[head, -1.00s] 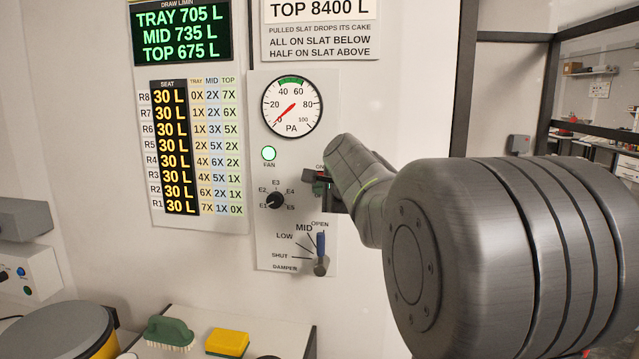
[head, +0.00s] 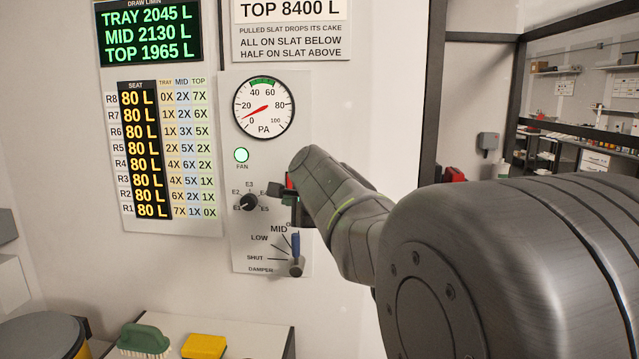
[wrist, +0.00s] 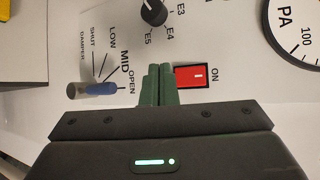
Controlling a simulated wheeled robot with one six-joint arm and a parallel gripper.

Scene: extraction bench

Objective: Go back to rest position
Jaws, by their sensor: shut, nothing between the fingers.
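My gripper (wrist: 159,84) is shut and empty in the wrist view, its green fingers close together in front of the control panel. A red rocker switch (wrist: 203,76) marked ON is just right of the fingertips; I cannot tell whether they touch it. In the head view my arm covers most of the gripper and switch. The green FAN lamp (head: 241,155) is lit. The gauge (head: 264,107) needle points a little above 0, near 10 to 20 PA. The blue damper lever (head: 296,246) stands upright, toward OPEN.
A black selector knob (head: 250,202) sits left of my gripper. A green brush (head: 143,338) and yellow sponge (head: 204,346) lie on a white surface below. A dark frame post (head: 436,95) stands right of the panel. The wall left of the panel is flat.

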